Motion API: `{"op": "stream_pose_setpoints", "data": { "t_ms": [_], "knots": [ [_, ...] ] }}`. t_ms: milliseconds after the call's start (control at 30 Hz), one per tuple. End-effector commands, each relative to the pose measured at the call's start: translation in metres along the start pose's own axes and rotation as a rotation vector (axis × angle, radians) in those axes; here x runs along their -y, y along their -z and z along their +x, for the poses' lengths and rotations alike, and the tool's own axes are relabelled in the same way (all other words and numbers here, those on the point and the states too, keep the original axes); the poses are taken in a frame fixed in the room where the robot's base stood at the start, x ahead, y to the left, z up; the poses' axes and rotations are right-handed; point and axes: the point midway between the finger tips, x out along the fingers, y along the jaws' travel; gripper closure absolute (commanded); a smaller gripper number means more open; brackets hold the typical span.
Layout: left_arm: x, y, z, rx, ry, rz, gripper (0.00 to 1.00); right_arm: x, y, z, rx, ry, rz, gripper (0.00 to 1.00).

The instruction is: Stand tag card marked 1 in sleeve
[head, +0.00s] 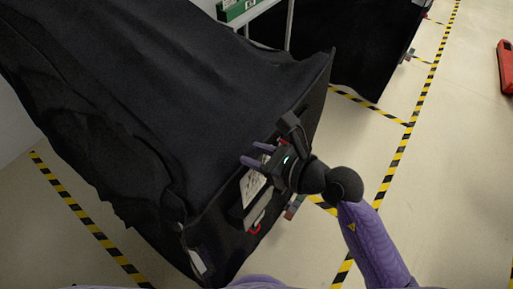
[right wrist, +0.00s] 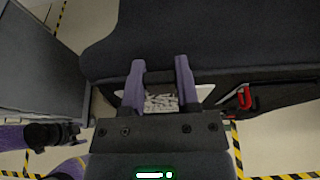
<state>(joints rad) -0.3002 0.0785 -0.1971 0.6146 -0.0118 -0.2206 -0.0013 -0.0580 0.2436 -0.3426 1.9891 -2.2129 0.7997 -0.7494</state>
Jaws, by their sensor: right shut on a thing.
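My right gripper (head: 257,155) is at the end of the black-covered cart, its purple fingers pointing left over the cloth. In the head view a white printed surface (head: 252,187) shows just below the fingers, against the cart's end. I cannot tell whether it is the card or a sleeve's insert. The sleeve is not clearly made out. My left gripper is not in the head view.
The black-covered cart (head: 190,80) fills the left and middle. A red hook-like part (right wrist: 243,98) is on its end. A second covered cart (head: 355,50) stands behind. A red object (head: 506,68) lies far right.

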Motion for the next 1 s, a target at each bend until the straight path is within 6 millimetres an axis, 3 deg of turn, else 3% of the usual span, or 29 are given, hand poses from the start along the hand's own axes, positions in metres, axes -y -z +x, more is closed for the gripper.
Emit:
{"op": "stream_pose_setpoints", "data": {
  "t_ms": [300,567,1000],
  "knots": [
    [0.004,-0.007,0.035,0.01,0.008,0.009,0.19,0.0,0.032,0.011,0.0,0.0,0.001,1.0],
    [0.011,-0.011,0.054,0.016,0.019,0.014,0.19,0.0,0.055,0.02,-0.002,-0.001,0.001,1.0],
    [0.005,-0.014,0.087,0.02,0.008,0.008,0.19,0.0,0.095,0.034,-0.001,-0.001,0.001,1.0]
  ]
}}
